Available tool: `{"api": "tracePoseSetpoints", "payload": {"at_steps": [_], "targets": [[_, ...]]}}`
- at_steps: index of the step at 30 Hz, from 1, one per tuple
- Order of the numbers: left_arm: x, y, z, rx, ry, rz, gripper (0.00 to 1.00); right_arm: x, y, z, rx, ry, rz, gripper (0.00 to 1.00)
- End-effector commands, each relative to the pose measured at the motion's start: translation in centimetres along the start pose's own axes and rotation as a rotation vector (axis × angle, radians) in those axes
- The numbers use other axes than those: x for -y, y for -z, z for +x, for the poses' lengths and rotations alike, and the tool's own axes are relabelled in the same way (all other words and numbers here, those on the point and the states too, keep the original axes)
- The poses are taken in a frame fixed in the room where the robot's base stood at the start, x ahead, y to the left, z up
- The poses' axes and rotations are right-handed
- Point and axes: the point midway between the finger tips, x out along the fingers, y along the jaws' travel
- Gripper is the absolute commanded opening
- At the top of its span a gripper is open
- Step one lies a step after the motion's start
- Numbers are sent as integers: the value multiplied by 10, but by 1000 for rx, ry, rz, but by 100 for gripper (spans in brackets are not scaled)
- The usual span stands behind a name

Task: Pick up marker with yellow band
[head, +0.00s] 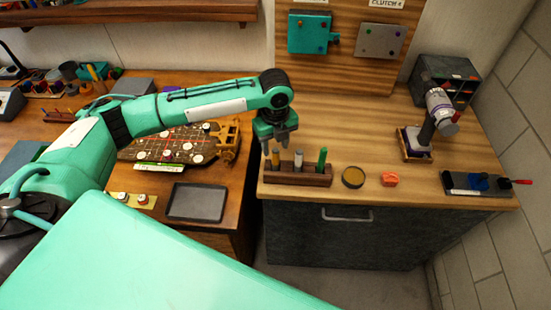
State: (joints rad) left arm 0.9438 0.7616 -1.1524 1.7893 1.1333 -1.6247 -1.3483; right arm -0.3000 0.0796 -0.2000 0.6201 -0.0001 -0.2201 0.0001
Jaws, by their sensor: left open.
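A brown wooden holder (300,178) stands near the front left edge of the right-hand counter with three upright markers in it. The leftmost marker (276,158) shows yellow-orange. The middle one (298,160) looks grey-white with a yellowish lower part, and the right one (322,158) is green. My left gripper (277,150) points down and is open, just above the leftmost marker. The marker's top is close to the fingertips; I cannot tell whether they touch or straddle it. My right gripper is not in view.
A round tin (352,177) and an orange object (389,179) lie right of the holder. The circuit-like board (165,143) and dark tray (196,203) lie on the left table.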

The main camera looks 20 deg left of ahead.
Motion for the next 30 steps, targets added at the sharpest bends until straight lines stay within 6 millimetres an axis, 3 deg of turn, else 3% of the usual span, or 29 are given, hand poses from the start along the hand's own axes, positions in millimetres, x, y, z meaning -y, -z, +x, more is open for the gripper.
{"api": "tracePoseSetpoints", "payload": {"at_steps": [8, 18, 26, 27, 30], "targets": [[-1, 1, 19, 0, -1, 1, 43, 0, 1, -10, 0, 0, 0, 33], [-2, 5, 60, 0, 0, 0, 43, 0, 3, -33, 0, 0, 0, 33], [-2, 5, 67, 0, 1, 1, 43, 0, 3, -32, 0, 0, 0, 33], [-2, 5, 67, 0, 1, 1, 41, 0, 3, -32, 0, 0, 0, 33], [-2, 5, 66, 1, 1, 1, 22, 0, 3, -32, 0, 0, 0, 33]]}}
